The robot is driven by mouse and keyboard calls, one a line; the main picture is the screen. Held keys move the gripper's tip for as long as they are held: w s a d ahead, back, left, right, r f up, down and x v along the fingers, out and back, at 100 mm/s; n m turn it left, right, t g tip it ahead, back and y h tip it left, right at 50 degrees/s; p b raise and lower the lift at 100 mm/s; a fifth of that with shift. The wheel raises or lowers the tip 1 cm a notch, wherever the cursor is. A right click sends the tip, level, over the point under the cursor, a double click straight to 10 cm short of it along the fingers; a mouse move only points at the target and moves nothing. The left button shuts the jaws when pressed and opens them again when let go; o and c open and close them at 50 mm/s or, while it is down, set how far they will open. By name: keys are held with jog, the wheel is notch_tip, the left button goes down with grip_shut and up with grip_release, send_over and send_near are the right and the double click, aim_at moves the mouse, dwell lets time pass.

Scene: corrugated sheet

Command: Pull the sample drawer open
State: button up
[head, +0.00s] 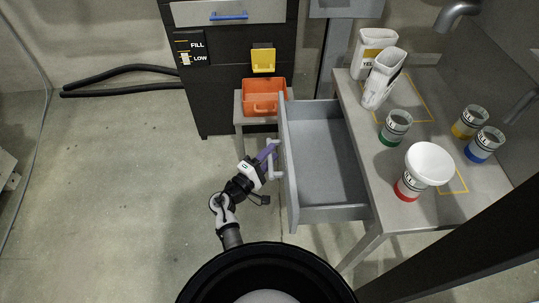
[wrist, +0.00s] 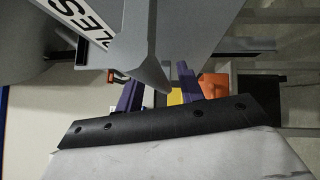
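The sample drawer (head: 327,160) is grey and stands pulled out to the left from under the steel bench; its inside looks empty. Its pale bar handle (head: 271,168) is on the left-facing front. My gripper (head: 268,153) is at this handle, with purple fingers. In the wrist view the fingers of my gripper (wrist: 160,88) stand apart on either side of the grey handle (wrist: 147,60), with gaps showing beside it. Part of a label ending in "LES" shows on the drawer front (wrist: 200,25) in that view.
An orange bin (head: 264,97) sits on a small stand behind the drawer, by a dark cabinet (head: 225,75) with a yellow holder (head: 263,60). The bench (head: 433,205) carries several labelled cans, a white bowl (head: 430,163) and white containers (head: 382,80).

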jog(key=b+v, duration=0.2)
jog(key=v, duration=1.2)
jog(key=shift+w, duration=0.1)
